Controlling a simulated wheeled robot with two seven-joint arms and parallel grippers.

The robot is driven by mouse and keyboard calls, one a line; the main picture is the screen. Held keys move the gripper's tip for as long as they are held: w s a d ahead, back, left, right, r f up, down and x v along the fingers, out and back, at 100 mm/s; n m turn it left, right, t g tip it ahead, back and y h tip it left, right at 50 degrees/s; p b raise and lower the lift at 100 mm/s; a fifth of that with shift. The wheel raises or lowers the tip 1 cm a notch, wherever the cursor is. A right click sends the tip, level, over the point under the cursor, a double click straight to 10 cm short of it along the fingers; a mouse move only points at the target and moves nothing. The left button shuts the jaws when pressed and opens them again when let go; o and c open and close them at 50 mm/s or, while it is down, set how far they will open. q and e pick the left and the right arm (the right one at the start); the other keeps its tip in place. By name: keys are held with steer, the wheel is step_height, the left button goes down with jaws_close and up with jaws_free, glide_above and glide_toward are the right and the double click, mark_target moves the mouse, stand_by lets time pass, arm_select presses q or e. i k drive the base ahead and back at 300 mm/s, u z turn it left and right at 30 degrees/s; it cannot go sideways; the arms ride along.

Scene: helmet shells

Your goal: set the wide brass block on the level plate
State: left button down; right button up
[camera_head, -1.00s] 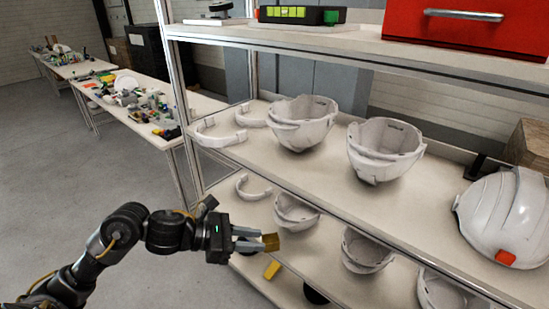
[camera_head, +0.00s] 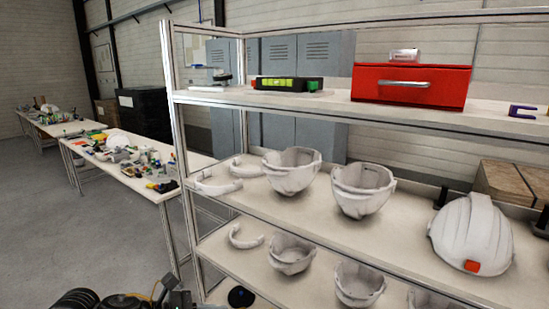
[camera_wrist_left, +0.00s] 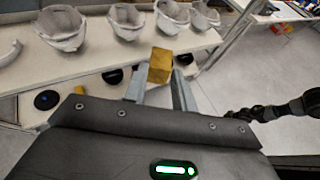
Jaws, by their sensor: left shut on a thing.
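The brass block (camera_wrist_left: 160,64) is a small gold-coloured block in the left wrist view. My left gripper (camera_wrist_left: 159,80) is shut on it, with a finger on each side, and holds it up in front of the shelving. In the head view only dark parts of my left arm show at the bottom edge; its fingers and the block are out of that picture. A black level (camera_head: 288,84) with yellow-green vials lies on the top shelf, left of the red box. A dark arm, seemingly my right one, reaches in at the right of the left wrist view; its gripper (camera_wrist_left: 236,115) is too small to read.
A red box (camera_head: 411,86) with a handle stands on the top shelf (camera_head: 340,107). White shells (camera_head: 362,192) and a white helmet (camera_head: 472,236) fill the shelf below. A yellow piece (camera_wrist_left: 80,90) lies low on the shelving. The shelf's left post (camera_head: 180,150) stands upright.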

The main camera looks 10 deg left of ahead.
mark_target(290, 85)
steer(key=u, duration=1.8)
steer(key=i, duration=1.2)
steer(key=z, duration=1.75)
